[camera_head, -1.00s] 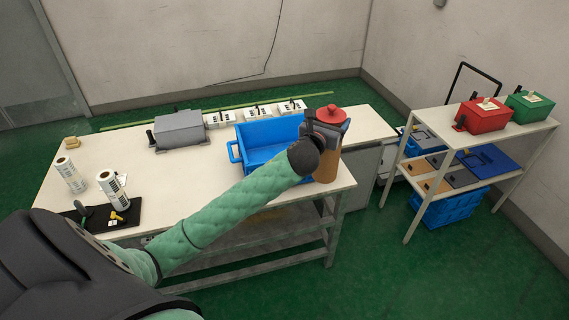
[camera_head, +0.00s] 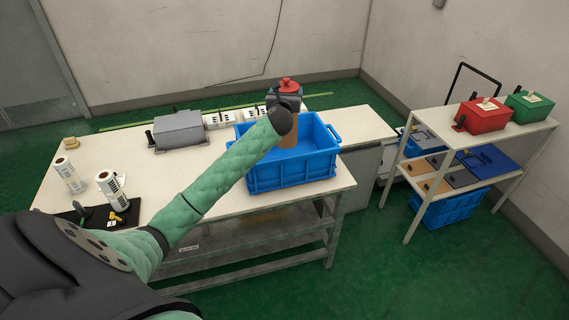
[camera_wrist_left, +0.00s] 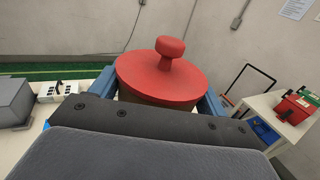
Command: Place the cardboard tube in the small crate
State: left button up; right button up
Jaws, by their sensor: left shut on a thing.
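The cardboard tube (camera_head: 290,136) is brown with a red knobbed lid and stands about upright. My left gripper (camera_head: 286,103) is shut on it near its top, with the lid above the fingers. In the left wrist view the red lid (camera_wrist_left: 162,77) fills the middle, and the tube's body is mostly hidden behind the gripper. The small crate (camera_head: 292,172) is blue and open-topped and sits on the table. The tube is over the crate's opening in the head view; I cannot tell whether its bottom touches the crate floor. My right gripper is not in view.
The table (camera_head: 180,185) holds a grey box (camera_head: 180,131), white label rolls (camera_head: 108,184) and a black mat (camera_head: 95,218) on the left. White socket blocks stand behind the crate. A shelf rack (camera_head: 480,140) with a red box (camera_head: 482,115) and a green box (camera_head: 530,107) stands right.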

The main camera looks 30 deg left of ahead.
pick_arm(q)
notch_tip(320, 180, down, 11)
jog(key=p, duration=0.2)
jog(key=shift+a+r, duration=0.15)
jog(key=shift+a, duration=0.25)
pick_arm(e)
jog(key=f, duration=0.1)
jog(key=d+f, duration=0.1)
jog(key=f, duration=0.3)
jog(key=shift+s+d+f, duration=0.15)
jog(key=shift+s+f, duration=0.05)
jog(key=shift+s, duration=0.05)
pick_arm(q)
jog(key=o, duration=1.3)
jog(key=b+v, duration=0.2)
jog(key=v, duration=1)
jog(key=shift+b, duration=0.4)
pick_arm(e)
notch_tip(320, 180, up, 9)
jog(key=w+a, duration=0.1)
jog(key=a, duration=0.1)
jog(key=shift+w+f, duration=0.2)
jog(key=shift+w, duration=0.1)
pick_arm(q)
jog(key=shift+d, duration=0.15)
